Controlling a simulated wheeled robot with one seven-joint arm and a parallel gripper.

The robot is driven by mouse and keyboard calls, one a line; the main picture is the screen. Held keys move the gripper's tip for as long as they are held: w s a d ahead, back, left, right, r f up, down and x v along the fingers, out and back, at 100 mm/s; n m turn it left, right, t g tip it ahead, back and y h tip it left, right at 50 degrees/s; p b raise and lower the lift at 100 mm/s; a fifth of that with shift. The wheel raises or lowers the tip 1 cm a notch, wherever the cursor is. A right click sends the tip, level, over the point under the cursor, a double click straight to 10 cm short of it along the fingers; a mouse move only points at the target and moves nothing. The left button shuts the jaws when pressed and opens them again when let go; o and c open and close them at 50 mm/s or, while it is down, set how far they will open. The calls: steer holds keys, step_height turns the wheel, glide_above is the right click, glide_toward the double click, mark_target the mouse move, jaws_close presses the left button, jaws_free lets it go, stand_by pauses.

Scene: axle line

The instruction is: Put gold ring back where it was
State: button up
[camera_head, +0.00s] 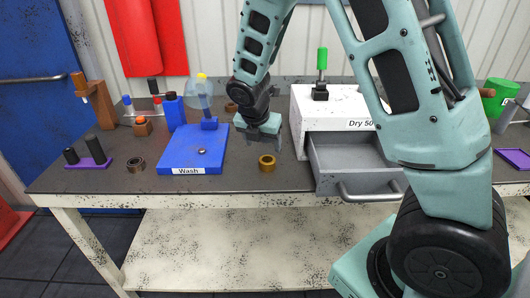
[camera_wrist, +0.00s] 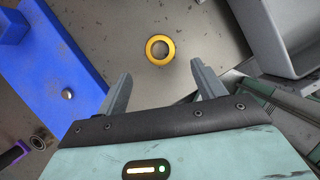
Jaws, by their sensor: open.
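The gold ring (camera_head: 267,162) lies on the dark tabletop, between the blue Wash board and the open drawer. In the wrist view the gold ring (camera_wrist: 160,49) lies flat, a little beyond the fingertips. My gripper (camera_head: 264,140) is above the table, just behind and over the ring in the head view. Its two fingers (camera_wrist: 161,80) are spread apart with nothing between them. The blue Wash board (camera_head: 185,160) has a small round metal piece (camera_head: 202,151) on it.
The white Dry box (camera_head: 335,105) has its grey drawer (camera_head: 350,155) pulled out, right of the ring. A bearing-like ring (camera_head: 136,164) and a purple stand (camera_head: 88,164) with dark posts are at left. A brown ring (camera_head: 231,107) lies farther back. Bare table surrounds the gold ring.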

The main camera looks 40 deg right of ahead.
steer(key=s+a+r+m+y, duration=0.1)
steer(key=s+a+r+m, duration=0.15)
steer(key=s+a, duration=0.3)
steer(key=s+a+r+m+g+y, duration=0.1)
steer(key=s+a+m, duration=0.3)
steer(key=a, duration=0.2)
steer(key=s+a+r+m+y, duration=0.1)
steer(key=s+a+r+m, duration=0.15)
steer(key=s+a, duration=0.3)
steer(key=s+a+m, duration=0.3)
steer(key=s+m, duration=0.1)
steer(key=s, duration=0.2)
steer(key=s+a+m+g+y, duration=0.1)
steer(key=s+a+m, duration=0.2)
steer(key=s, duration=0.4)
steer(key=shift+s+r+m+g, duration=0.3)
steer(key=shift+r+m, duration=0.05)
steer(key=shift+m, duration=0.15)
